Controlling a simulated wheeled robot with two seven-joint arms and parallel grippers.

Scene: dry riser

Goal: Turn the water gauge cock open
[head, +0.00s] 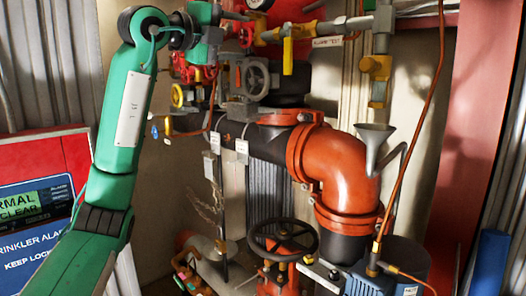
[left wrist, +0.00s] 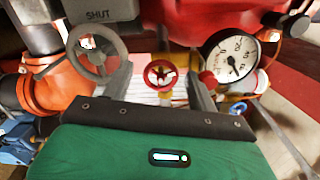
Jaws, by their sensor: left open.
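My left gripper (left wrist: 158,82) is open and empty, its two grey fingers standing apart in the left wrist view. A small red handwheel (left wrist: 160,75) shows in the gap between the fingers, beyond them; I cannot tell whether they touch it. A white round pressure gauge (left wrist: 230,55) is right of it. No label marks the water gauge cock, so I cannot tell which fitting it is. In the head view my left gripper (head: 228,30) is at the upper pipework, small and partly hidden. My right gripper is not in view.
A grey handwheel (left wrist: 95,52) stands left of the fingers under a SHUT plate (left wrist: 97,15). In the head view are an orange pipe elbow (head: 340,165), a funnel (head: 374,140), a yellow lever (head: 287,55), a black handwheel (head: 283,238) and a sprinkler alarm sign (head: 38,230).

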